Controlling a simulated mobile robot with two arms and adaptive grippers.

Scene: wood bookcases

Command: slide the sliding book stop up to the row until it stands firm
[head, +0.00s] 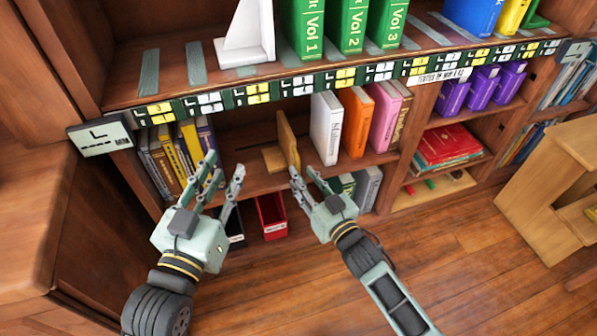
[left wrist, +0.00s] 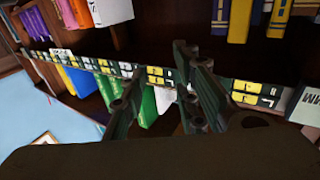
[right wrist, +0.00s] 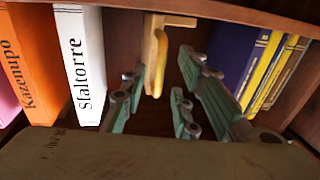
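The sliding book stop (head: 287,142) is a light wooden upright plate on a flat base, standing on the middle shelf. The row's nearest book is a white one (head: 325,128), to the stop's right with a gap between; orange, pink and brown books follow it. My right gripper (head: 305,173) is open and empty just in front of the stop. In the right wrist view the stop (right wrist: 157,60) appears beyond the spread fingers (right wrist: 155,92), left and right being reversed there. My left gripper (head: 226,170) is open and empty, in front of the shelf left of the stop.
Yellow and dark books (head: 178,155) stand at the shelf's left end. A white bookend (head: 248,38) and green volumes (head: 303,28) stand on the shelf above. A labelled strip (head: 300,84) runs along that upper shelf's edge. A red bin (head: 271,216) sits below.

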